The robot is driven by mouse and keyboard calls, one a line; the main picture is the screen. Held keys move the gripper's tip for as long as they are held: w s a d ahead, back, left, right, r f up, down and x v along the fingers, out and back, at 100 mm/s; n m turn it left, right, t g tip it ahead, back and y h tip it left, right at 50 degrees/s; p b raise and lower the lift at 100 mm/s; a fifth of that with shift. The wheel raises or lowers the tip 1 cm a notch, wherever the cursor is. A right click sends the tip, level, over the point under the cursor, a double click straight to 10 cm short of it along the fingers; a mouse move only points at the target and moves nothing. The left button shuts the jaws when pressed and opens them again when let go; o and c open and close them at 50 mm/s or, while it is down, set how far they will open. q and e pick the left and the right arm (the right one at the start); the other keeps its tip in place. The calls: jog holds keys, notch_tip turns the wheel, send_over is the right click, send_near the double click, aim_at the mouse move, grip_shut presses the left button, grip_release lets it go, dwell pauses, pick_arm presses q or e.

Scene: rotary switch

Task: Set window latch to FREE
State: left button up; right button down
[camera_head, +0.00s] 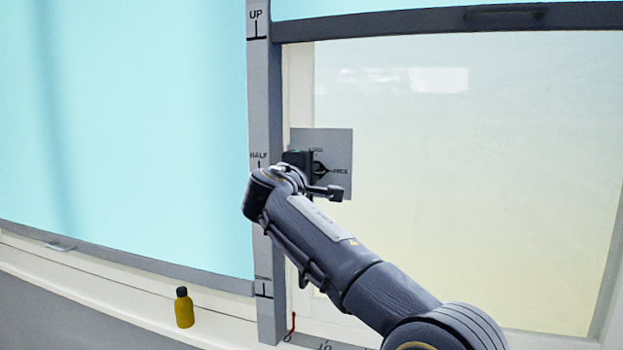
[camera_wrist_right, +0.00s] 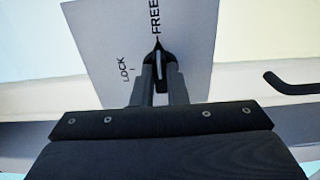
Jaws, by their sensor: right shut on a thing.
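The window latch is a black pointed knob (camera_wrist_right: 157,58) on a grey plate (camera_wrist_right: 105,40) marked LOCK and FREE. In the wrist view its tip points at the FREE label (camera_wrist_right: 155,17), and the LOCK mark (camera_wrist_right: 124,70) lies off to the left. In the head view the plate (camera_head: 338,140) is on the window frame and the knob (camera_head: 321,169) points right, towards FREE. My right gripper (camera_wrist_right: 158,80) is shut on the knob, one finger on each side. The fingers partly hide the knob's base. My left gripper is not in view.
A grey vertical strip (camera_head: 262,110) marked UP and HALF stands left of the plate. A blue shade (camera_head: 130,120) covers the left window. A yellow bottle (camera_head: 184,312) with a black cap stands on the sill. A small red hook-like item (camera_head: 292,325) is low beside the strip.

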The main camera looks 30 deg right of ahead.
dwell(0.4)
jog(key=c, duration=1.4)
grip_release()
jog(key=shift+c, duration=0.2)
jog(key=b+v, duration=0.1)
jog(key=v, duration=0.7)
jog(key=shift+b, duration=0.35)
jog(key=shift+d+f, duration=0.1)
jog(key=shift+d, duration=0.05)
jog(key=s+d+f+m+g+y+p, duration=0.1)
jog(key=s+d+f+g+y+p, duration=0.15)
jog(key=s+f+y, duration=0.5)
jog(key=s+d+f+m+g+y+p, duration=0.1)
jog(key=s+d+f+m+y+p, duration=0.3)
jog(key=f, duration=0.6)
jog(key=s+a+f+m+g+y+p, duration=0.1)
jog(key=s+a+f+m+y, duration=0.1)
jog(key=s+a+f, duration=0.4)
jog(key=s+a+f+m+g+y+p, duration=0.1)
jog(key=s+a+f+m+y+p, duration=0.1)
jog(key=s+a+f+y, duration=0.2)
jog(key=s+a+f, duration=0.3)
jog(key=s+a, duration=0.4)
jog(key=s, duration=0.3)
jog(key=shift+s+f+m, duration=0.35)
jog(key=shift+s+m, duration=0.05)
